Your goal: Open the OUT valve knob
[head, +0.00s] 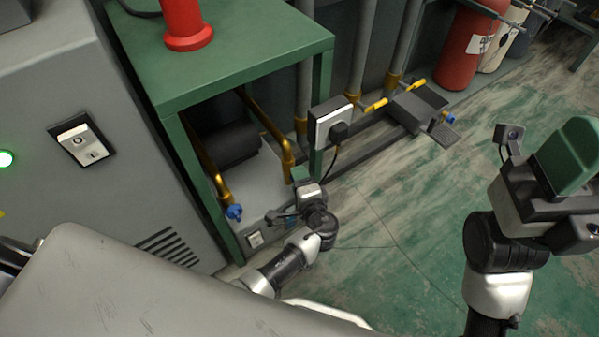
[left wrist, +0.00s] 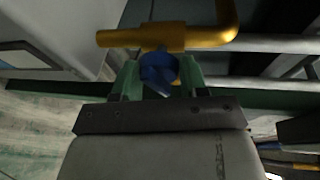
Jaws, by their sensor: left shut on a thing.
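In the left wrist view a blue valve knob (left wrist: 160,70) sits under a brass pipe fitting (left wrist: 165,37). My left gripper (left wrist: 157,82) has its green fingers on either side of the knob and is shut on it. In the head view my left gripper (head: 300,176) is at the lower end of the right brass pipe (head: 287,158), under the green bench; the held knob is hidden there. Another blue knob (head: 234,212) is on the left brass pipe (head: 205,165). No OUT label is readable. My right gripper (head: 568,158) is raised at the right; its finger gap is not clear.
The green bench (head: 240,52) has a red cylinder base (head: 188,25) on top. A box with a black plug (head: 332,122) hangs at its right leg. Several gas cylinders, one red (head: 468,50), stand at the back right. The floor (head: 400,220) between my arms is clear.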

